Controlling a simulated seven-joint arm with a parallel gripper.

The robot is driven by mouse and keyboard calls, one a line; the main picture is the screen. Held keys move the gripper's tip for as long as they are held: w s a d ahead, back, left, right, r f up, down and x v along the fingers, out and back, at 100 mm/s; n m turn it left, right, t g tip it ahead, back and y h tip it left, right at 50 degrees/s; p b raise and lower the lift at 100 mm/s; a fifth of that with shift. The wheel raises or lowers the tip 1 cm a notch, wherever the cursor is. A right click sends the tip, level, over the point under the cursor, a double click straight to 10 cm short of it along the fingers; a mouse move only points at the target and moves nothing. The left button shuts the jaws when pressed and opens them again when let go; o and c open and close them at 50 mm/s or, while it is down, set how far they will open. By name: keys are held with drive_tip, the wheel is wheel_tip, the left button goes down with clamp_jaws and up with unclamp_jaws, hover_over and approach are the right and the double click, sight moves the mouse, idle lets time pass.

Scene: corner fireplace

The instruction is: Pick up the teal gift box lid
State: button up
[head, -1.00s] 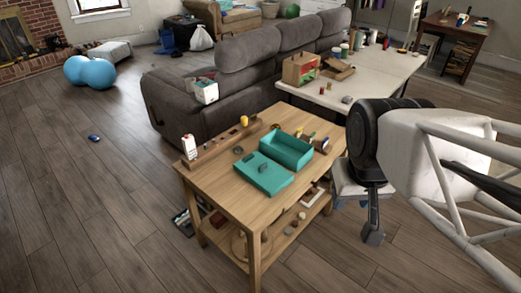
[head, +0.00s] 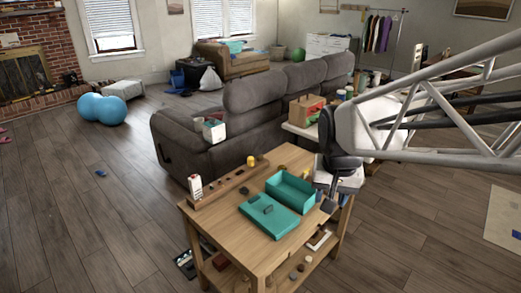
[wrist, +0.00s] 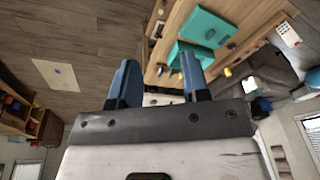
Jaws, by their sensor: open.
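In the wrist view the lid (wrist: 207,27) is at the upper right, and the box (wrist: 184,51) shows nearer, partly hidden by a finger. My gripper (wrist: 158,80) is open and empty, its two blue-grey fingers apart. In the head view my gripper (head: 328,206) seems to be the dark piece at the bench's right edge, beside the box; its fingers are not clear there.
The wooden workbench (head: 212,223) carries a wooden rail (head: 224,187) with a white carton (head: 195,187) and small items along its far left edge. Its lower shelf holds loose things. A grey sofa (head: 180,141) stands behind. Floor to the left is mostly clear.

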drive_tip(key=w+a+f+m, duration=0.2)
drive_tip(key=w+f, duration=0.2)
drive_tip(key=w, duration=0.7)
drive_tip(key=m+g, duration=0.2)
drive_tip(key=m, duration=0.3)
hover_over(269, 206)
wheel_tip(269, 206, down, 25)
drive_tip(key=shift+s+f, duration=0.15)
drive_tip(key=shift+f, duration=0.3)
drive_tip(key=shift+f, duration=0.1)
drive_tip(key=shift+f, duration=1.2)
drive_tip(key=shift+f, duration=0.1)
